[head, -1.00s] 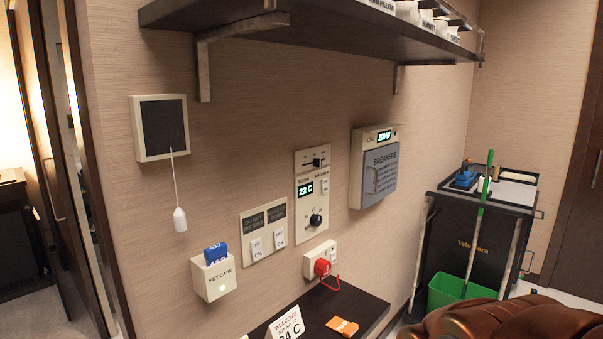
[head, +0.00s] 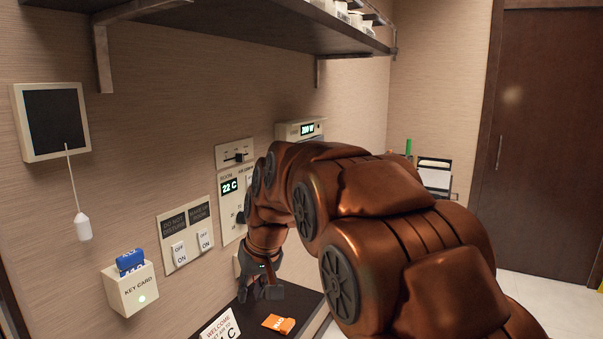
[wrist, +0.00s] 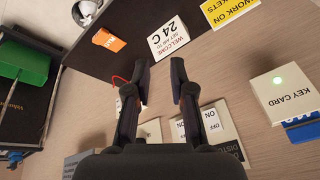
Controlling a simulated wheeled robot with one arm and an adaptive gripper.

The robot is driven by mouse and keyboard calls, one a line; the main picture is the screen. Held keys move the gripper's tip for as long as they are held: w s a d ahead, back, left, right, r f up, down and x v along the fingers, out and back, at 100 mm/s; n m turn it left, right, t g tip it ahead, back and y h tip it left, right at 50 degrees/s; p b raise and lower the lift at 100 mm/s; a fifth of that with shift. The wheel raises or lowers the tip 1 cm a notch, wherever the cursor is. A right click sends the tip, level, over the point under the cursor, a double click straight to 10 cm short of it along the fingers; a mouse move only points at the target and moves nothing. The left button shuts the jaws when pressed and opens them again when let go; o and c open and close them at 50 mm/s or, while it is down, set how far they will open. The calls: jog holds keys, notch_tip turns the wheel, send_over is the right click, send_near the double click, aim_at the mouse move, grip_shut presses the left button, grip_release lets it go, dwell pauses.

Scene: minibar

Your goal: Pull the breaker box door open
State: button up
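The breaker box (head: 300,129) is on the wall in the head view. Only its cream top with a lit display shows. My arm hides the rest, including the grey door, so its present state cannot be seen in that view. A grey panel edge at the lower left of the wrist view (wrist: 84,162) may be part of the box. My gripper (head: 262,291) points down, in front of the wall and above the dark counter, left of and below the box. In the wrist view my gripper (wrist: 160,74) has its fingers apart with nothing between them.
Light switches (head: 187,242), a key card holder (head: 133,288) and a thermostat panel (head: 231,188) are on the wall. A shelf (head: 230,28) overhangs. The counter (head: 305,308) holds a welcome sign (head: 219,327) and an orange card (head: 278,323). A cart with a green bucket (wrist: 24,58) stands nearby.

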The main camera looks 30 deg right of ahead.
jog(key=w+d+r+t+b, duration=0.1)
jog(key=w+d+r+t, duration=0.3)
jog(key=w, duration=0.6)
jog(key=w+d+r+t+b, duration=0.1)
jog(key=w+d, duration=0.6)
jog(key=w, duration=0.2)
jog(key=w+d+r+t+b, duration=0.25)
jog(key=w+d, duration=0.25)
jog(key=w, duration=0.5)
jog(key=w+d+r+t+h+b, duration=0.1)
jog(key=w+d+r+t, duration=0.15)
jog(key=d, duration=0.65)
jog(key=w+d+r+t+h+b, duration=0.15)
jog(key=d+t, duration=0.25)
jog(key=d, duration=0.6)
jog(key=shift+n, duration=0.4)
jog(key=w+p, duration=0.7)
jog(key=p, duration=0.5)
jog(key=shift+d, duration=0.15)
jog(key=shift+w+f+p, duration=0.15)
jog(key=shift+w+p, duration=0.05)
jog(key=shift+p, duration=0.2)
